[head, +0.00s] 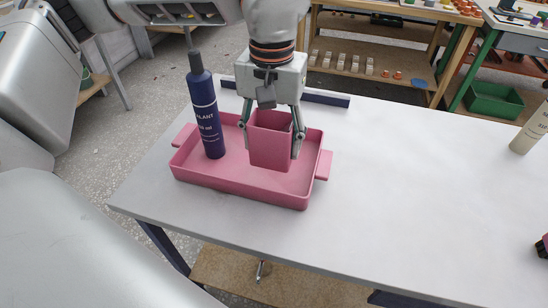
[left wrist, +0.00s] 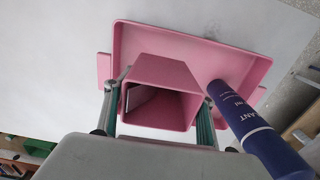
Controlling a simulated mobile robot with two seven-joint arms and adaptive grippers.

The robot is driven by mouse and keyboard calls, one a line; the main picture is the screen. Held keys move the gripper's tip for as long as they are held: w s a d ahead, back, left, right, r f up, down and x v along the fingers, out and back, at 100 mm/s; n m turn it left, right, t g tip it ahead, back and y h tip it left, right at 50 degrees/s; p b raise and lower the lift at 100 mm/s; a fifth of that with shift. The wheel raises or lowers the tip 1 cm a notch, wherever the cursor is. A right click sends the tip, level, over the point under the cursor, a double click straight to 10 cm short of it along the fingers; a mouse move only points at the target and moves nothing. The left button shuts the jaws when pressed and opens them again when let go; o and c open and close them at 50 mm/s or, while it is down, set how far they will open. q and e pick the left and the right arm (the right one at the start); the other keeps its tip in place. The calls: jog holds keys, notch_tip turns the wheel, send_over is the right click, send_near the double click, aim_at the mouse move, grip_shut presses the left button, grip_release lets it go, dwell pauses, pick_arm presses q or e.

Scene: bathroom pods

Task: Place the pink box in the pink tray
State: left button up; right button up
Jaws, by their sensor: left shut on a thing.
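The pink box (head: 270,143) is an upright, open-topped box. My left gripper (head: 270,140) comes down from above and is shut on it, one finger on each side. The box is over the inside of the pink tray (head: 240,188), right of its middle. I cannot tell whether its bottom touches the tray floor. In the left wrist view the open mouth of the box (left wrist: 160,72) shows between the two fingers, with the tray (left wrist: 222,55) behind it. My right gripper is not in view.
A dark blue bottle (head: 206,115) stands upright in the left part of the tray, close to my left gripper. The white table (head: 410,180) is clear right of the tray. A pale bottle (head: 530,132) stands at the far right. A dark bar (head: 325,99) lies behind the tray.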

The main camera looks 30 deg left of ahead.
aim_at(272, 159)
pick_arm(q)
jog(key=shift+f, duration=0.45)
notch_tip(272, 159, down, 4)
jog(key=shift+f+b, duration=0.1)
jog(key=shift+b, duration=0.35)
jog(key=o, duration=1.1)
jog(key=shift+f, duration=0.1)
